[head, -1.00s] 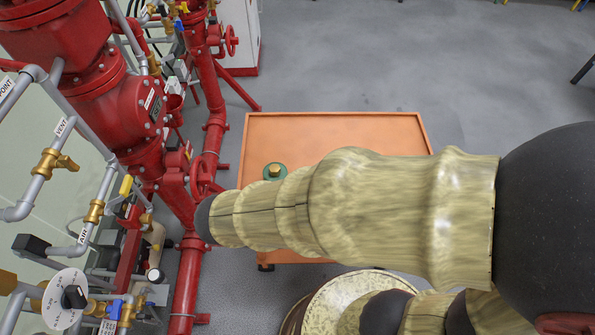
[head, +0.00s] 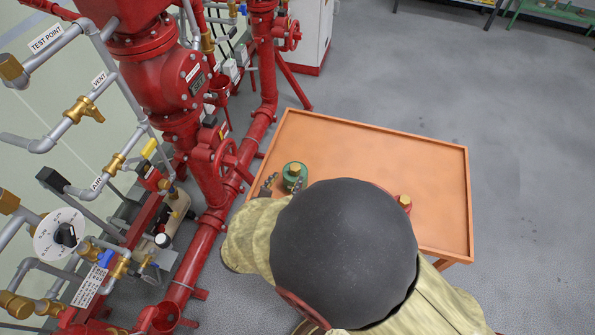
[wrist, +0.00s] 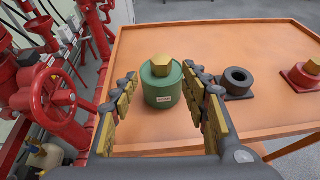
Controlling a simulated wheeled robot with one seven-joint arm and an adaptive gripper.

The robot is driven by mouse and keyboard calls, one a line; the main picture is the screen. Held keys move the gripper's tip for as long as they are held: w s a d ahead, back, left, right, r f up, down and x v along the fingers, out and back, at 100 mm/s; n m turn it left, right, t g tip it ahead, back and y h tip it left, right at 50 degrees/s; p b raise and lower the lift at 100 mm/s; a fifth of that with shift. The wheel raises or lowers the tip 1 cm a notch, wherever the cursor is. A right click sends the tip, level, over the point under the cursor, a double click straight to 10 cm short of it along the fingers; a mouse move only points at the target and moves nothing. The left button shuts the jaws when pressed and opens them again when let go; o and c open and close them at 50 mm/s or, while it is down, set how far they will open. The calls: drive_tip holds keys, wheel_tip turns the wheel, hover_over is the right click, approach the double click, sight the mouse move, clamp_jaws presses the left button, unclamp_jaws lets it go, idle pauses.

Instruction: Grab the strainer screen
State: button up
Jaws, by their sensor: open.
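A green cylinder with a brass hex top (wrist: 162,88) stands upright on the orange table. It has a small label too small to read. It also shows in the head view (head: 294,175). A dark ring-shaped piece (wrist: 238,82) and a red piece with a brass hex top (wrist: 303,74) stand to its right. I cannot tell for sure which piece is the strainer screen. My gripper (wrist: 160,80) is open, its fingers on either side of the green cylinder in the wrist view. Contact is not clear. In the head view my arm hides the ring-shaped piece.
The orange table (head: 440,165) has a raised rim, and its far and right parts are bare. Red pipes and valves (head: 215,165) stand close to the left of the table. Grey floor (head: 400,70) is open behind and to the right.

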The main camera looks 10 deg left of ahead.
sight(294, 168)
drive_tip(key=x, duration=0.1)
drive_tip(key=b+x, duration=0.1)
drive_tip(key=x, duration=0.1)
drive_tip(key=r+b+x, duration=0.1)
drive_tip(key=x, duration=0.1)
drive_tip(key=shift+w+d+f, duration=0.1)
drive_tip(key=shift+w+d, duration=0.05)
drive_tip(key=shift+w, duration=0.1)
drive_tip(key=shift+c, duration=1.4)
clamp_jaws()
